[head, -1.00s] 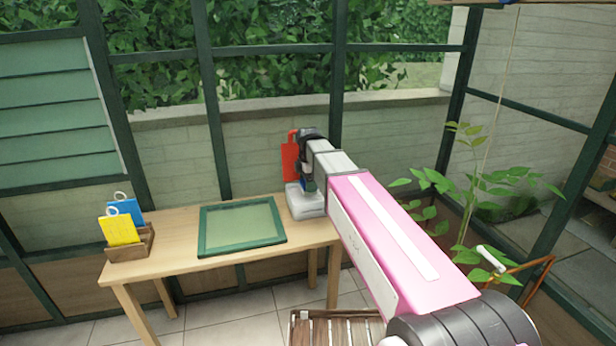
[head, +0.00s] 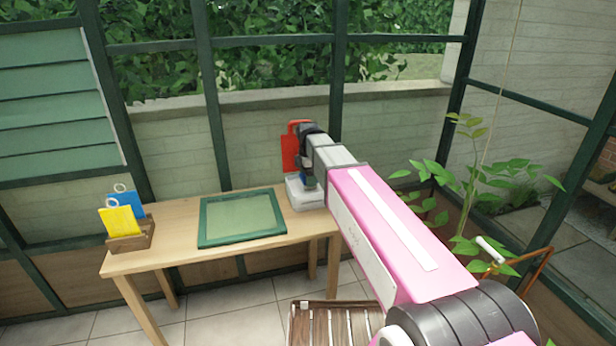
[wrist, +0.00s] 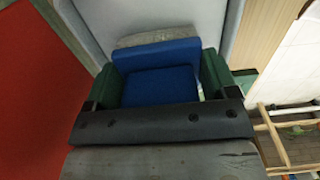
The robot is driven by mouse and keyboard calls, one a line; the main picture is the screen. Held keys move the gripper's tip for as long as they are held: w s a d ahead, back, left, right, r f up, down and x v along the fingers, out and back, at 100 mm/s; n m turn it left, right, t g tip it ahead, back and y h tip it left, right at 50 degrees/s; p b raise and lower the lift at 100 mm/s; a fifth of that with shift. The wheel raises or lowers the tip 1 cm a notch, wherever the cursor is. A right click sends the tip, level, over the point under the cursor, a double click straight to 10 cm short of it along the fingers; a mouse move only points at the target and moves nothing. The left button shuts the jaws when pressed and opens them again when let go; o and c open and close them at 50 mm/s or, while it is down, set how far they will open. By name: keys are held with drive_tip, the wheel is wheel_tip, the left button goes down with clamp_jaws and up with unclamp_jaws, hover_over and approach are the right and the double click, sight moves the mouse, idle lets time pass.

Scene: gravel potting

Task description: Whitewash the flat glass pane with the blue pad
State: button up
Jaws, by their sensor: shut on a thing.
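The flat glass pane (head: 243,215) lies in a green frame on the wooden table, pale green and clear-looking. My gripper (head: 308,172) is right of it, reaching down at a white tray (head: 292,190) on the table's right part. In the wrist view my gripper (wrist: 158,80) is shut on the blue pad (wrist: 160,86), which sits between its dark green fingers. A grey strip (wrist: 158,38) shows along the pad's far edge. The tray's pale wall (wrist: 222,32) surrounds the pad's far side. The pad's underside is hidden, so I cannot tell whether it touches the tray's contents.
A red flat thing with a loop on top (head: 289,153) stands close beside my gripper. A wooden holder (head: 132,241) with a yellow card (head: 119,222) and a blue card (head: 124,199) is at the table's left. A slatted wooden thing (head: 330,322) is below the table's front.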

drive_tip(key=shift+f, duration=0.55)
idle(1.4)
drive_tip(key=shift+r, duration=3.55)
